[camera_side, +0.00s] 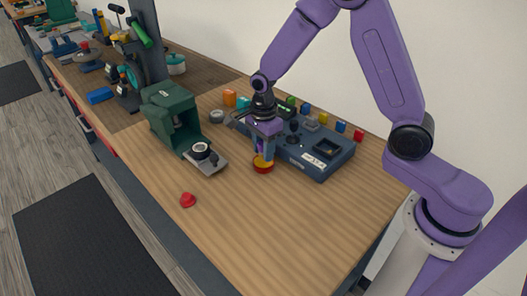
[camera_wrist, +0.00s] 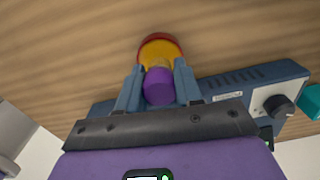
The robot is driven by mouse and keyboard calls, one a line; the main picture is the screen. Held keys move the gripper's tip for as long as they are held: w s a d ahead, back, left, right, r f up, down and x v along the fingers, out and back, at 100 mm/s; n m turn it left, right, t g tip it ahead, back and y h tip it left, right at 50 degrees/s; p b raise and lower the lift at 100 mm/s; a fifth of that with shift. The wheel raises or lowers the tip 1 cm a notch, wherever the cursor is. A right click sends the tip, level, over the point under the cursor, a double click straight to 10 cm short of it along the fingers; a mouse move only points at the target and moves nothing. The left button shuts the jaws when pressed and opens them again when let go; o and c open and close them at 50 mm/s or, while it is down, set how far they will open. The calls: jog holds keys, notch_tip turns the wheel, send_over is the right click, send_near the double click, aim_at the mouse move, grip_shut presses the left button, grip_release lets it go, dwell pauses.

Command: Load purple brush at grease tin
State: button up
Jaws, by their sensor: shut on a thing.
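The purple brush (camera_wrist: 159,87) is held between the two blue-grey fingers of my gripper (camera_wrist: 158,76), its round handle end toward the wrist camera. In the side view my gripper (camera_side: 264,150) points down, close above the grease tin (camera_side: 263,168). The tin is a low round red tin with yellow grease, standing on the wooden bench. In the wrist view the tin (camera_wrist: 160,42) shows directly beyond the brush, and pale bristles seem to overlap its yellow inside. Whether the bristles touch the grease cannot be told. In the side view the brush is mostly hidden by the fingers.
A dark blue station (camera_side: 318,165) stands right behind the tin, with several coloured blocks along its back. A green machine (camera_side: 172,118) with a grey plate stands to the left. A small red knob-like piece (camera_side: 188,200) lies toward the front. The front right bench is clear.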

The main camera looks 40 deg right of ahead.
jog(key=shift+r, duration=2.65)
jog(key=shift+w+d+r+n, duration=0.1)
jog(key=shift+d+r+n, duration=0.35)
jog(key=shift+n, duration=0.35)
jog(key=d+r+n, duration=0.6)
jog(key=r+n, duration=0.2)
jog(key=n, duration=0.6)
jog(key=shift+s+d+r, duration=0.25)
jog(key=shift+s+r, duration=0.05)
jog(key=shift+s, duration=0.15)
